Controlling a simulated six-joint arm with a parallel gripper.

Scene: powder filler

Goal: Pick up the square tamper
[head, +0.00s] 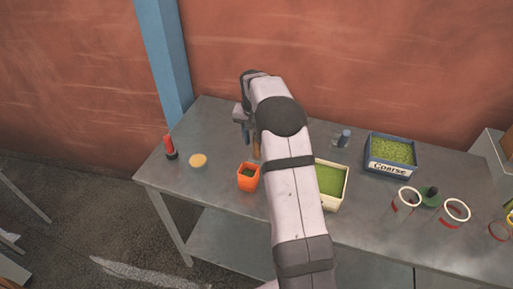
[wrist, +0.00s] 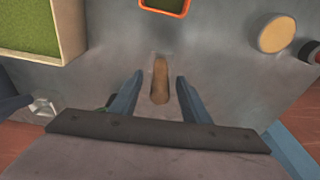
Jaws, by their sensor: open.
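A brown, wooden-looking handle (wrist: 160,85) stands between my gripper's fingers in the wrist view. Its base is not clear, so I cannot tell its shape; it may be the square tamper. A sliver of brown (head: 257,148) shows beside my arm in the head view. My gripper (wrist: 159,76) is open, with one blue finger on each side of the handle and gaps on both sides. In the head view, my gripper (head: 247,134) is partly hidden by my arm. A blue-grey piece with a metal foot (head: 345,138) stands farther right, also at the left of the wrist view (wrist: 42,108).
An orange square cup (head: 248,178) stands close in front of my gripper. A cream box of green powder (head: 345,188) is to the right, with a blue "Coarse" box (head: 390,168) beyond. A tan disc (head: 198,161) and a red-and-black piece (head: 170,147) are left.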

